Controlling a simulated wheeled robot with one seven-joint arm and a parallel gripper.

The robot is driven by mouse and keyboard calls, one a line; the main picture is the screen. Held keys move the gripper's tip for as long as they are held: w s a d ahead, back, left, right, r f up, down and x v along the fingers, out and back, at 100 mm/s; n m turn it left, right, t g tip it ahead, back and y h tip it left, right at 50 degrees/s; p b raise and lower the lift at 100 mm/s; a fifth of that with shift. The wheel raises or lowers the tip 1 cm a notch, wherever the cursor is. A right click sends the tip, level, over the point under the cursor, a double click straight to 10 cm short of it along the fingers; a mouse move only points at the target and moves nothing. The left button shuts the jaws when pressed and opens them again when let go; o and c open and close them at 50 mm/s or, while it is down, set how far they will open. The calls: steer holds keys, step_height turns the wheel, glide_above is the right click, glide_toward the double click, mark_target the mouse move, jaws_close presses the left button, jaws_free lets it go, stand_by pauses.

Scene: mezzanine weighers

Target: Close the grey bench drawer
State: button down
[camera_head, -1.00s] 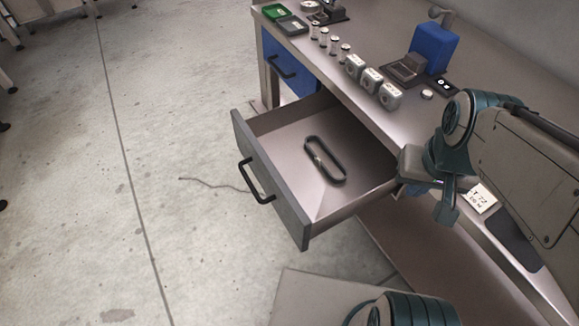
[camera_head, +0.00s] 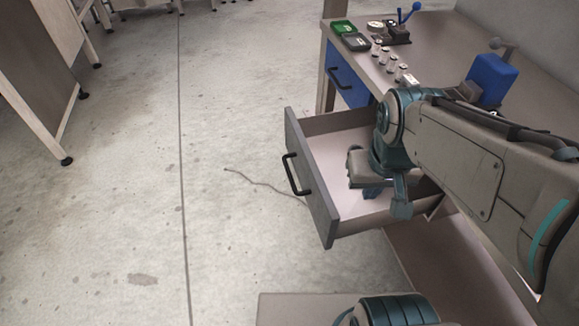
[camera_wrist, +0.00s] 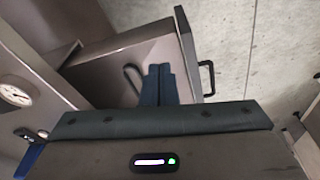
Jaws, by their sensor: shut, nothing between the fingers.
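The grey bench drawer (camera_head: 311,190) stands pulled out from the bench, with a black bar handle (camera_head: 293,174) on its front. In the wrist view the drawer's front panel (camera_wrist: 189,50) and handle (camera_wrist: 208,78) are at the right of the fingers. My gripper (camera_wrist: 159,69) is shut and empty, and appears over the drawer's interior, behind the front panel. I cannot tell how far above the drawer floor it is. A dark loop (camera_wrist: 132,77) lies in the drawer, left of the fingers; my arm hides it in the head view.
A blue drawer (camera_head: 347,80) is at the far end of the bench (camera_head: 440,55). The benchtop holds green and dark trays (camera_head: 348,34), several small cylinders and a blue box (camera_head: 491,79). A thin cable (camera_head: 262,184) lies on the floor. Floor left of the drawer is mostly clear.

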steer(key=w+a+f+n+h+b, duration=0.2)
steer(key=a+f+n+h+b, duration=0.25)
steer(key=a+f+n, duration=0.4)
steer(key=w+a+f+n+h+b, duration=0.2)
steer(key=a+f+n+h+b, duration=0.3)
steer(key=a+n, duration=0.7)
steer(key=b, duration=0.3)
glide_toward(317, 214)
steer(key=shift+t+y, duration=0.3)
steer(key=shift+y, duration=0.15)
steer(key=x, duration=0.2)
steer(key=s+x, duration=0.1)
steer(key=x, duration=0.2)
steer(key=shift+d, duration=0.3)
steer(key=shift+w+d, duration=0.15)
steer(key=shift+d, duration=0.2)
